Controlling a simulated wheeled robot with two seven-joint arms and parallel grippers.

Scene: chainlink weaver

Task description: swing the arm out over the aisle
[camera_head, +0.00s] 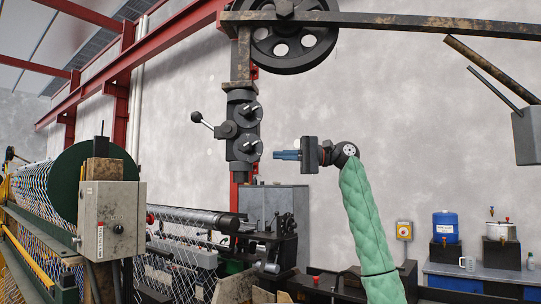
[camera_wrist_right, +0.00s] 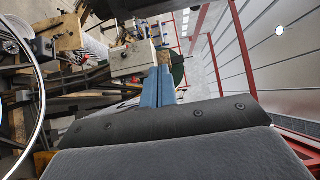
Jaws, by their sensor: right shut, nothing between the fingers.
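My right gripper (camera_head: 277,155) is shut and empty, its blue fingers pointing left. It is beside the dark control head (camera_head: 243,125) with knobs and a ball-ended lever (camera_head: 197,117); I see a small gap between them. The blue fingers lie together in the right wrist view (camera_wrist_right: 158,78). A long dark metal arm (camera_head: 400,22) runs across the top to the right, by a black spoked wheel (camera_head: 290,40). The control head hangs from a post below this arm. The aisle floor does not show clearly. My left gripper is not in view.
A grey switch box (camera_head: 111,218) and a mesh roll (camera_head: 50,190) stand at left. A machine with a roller (camera_head: 195,218) lies below. At right are a blue drum (camera_head: 446,226) and a pot (camera_head: 500,230) on a bench. A grey box (camera_head: 526,135) hangs at upper right.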

